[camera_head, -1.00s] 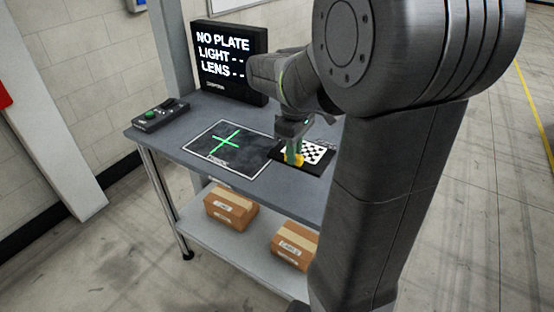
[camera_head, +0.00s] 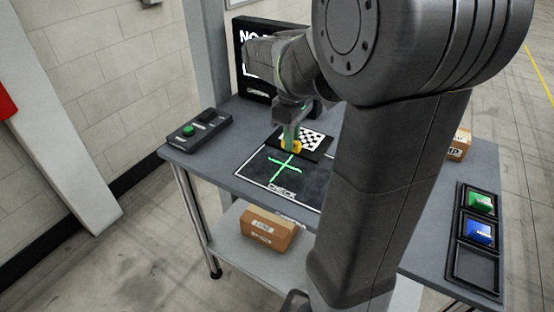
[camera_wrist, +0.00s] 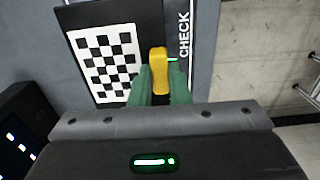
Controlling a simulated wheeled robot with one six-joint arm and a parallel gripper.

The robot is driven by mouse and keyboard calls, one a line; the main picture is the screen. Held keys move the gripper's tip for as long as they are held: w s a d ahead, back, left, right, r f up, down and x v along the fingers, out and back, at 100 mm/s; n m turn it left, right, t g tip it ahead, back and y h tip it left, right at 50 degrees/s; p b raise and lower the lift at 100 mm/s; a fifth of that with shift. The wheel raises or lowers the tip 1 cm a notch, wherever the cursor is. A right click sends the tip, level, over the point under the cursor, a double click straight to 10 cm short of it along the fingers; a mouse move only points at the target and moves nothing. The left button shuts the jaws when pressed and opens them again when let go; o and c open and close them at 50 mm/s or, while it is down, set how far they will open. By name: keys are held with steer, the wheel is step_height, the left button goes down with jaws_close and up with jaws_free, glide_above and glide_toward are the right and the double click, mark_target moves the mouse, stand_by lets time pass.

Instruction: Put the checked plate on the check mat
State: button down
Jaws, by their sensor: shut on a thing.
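The checked plate (camera_head: 313,139) is a black plate with a black-and-white checker panel and a yellow grip. My gripper (camera_head: 290,143) is shut on the yellow grip. The check mat (camera_head: 301,180) is dark with a white border and a green cross. In the head view the plate appears at the mat's far edge, with the cross uncovered. In the wrist view the plate (camera_wrist: 107,65) overlaps much of the mat, leaving the strip with the word CHECK (camera_wrist: 184,40) in sight. I cannot tell whether the plate touches it.
A control box (camera_head: 196,130) with a green button stands at the table's left. A screen (camera_head: 241,50) behind is partly hidden by my arm. A rack (camera_head: 475,268) with a green and a blue piece and an empty slot is at right. A carton (camera_head: 268,228) sits on the lower shelf.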

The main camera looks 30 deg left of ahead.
step_height(320, 180, down, 10)
steer(key=shift+r, duration=0.1)
stand_by(0.4)
steer(key=shift+b, duration=0.3)
steer(key=c, duration=1.4)
jaws_free()
steer(key=shift+o, duration=0.2)
step_height(320, 180, up, 12)
steer(key=shift+r+p, duration=0.1)
steer(key=shift+p, duration=0.35)
